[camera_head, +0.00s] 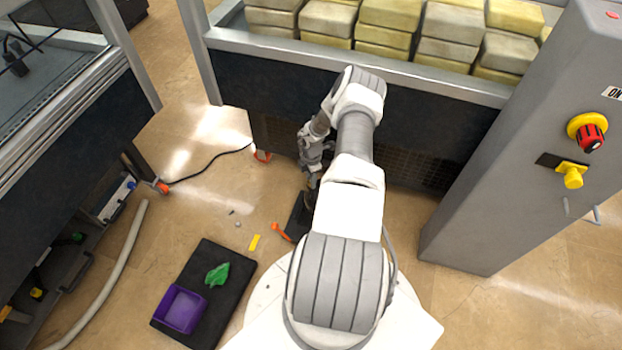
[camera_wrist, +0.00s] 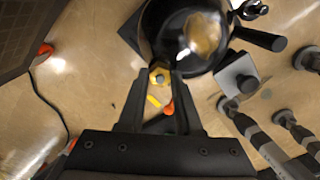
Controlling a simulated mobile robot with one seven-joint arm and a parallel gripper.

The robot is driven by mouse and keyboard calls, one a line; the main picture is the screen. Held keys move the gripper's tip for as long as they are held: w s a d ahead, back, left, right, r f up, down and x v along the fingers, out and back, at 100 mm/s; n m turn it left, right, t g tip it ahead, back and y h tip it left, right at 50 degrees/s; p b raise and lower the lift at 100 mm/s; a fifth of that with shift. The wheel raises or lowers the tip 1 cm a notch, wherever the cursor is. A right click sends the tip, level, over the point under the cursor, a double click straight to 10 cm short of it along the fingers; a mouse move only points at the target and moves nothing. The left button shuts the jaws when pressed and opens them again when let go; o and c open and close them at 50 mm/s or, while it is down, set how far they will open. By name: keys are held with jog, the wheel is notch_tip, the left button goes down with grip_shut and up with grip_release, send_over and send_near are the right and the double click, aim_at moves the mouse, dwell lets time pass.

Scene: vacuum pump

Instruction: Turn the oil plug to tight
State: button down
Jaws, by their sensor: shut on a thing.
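In the head view my gripper (camera_head: 312,183) is low, left of my arm, near a dark base plate (camera_head: 296,218) on the floor. My arm hides most of the pump there. I cannot tell the plug's turn angle.
A yellow piece (camera_head: 254,242) and an orange piece (camera_head: 282,232) lie nearby. A crate of blocks (camera_head: 440,82) stands behind, a grey control cabinet (camera_head: 500,170) right.

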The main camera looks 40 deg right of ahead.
jog(key=c, duration=0.6)
grip_release()
jog(key=shift+r, duration=0.1)
notch_tip(320, 180, up, 17)
jog(key=p, duration=0.6)
jog(key=shift+r, duration=0.15)
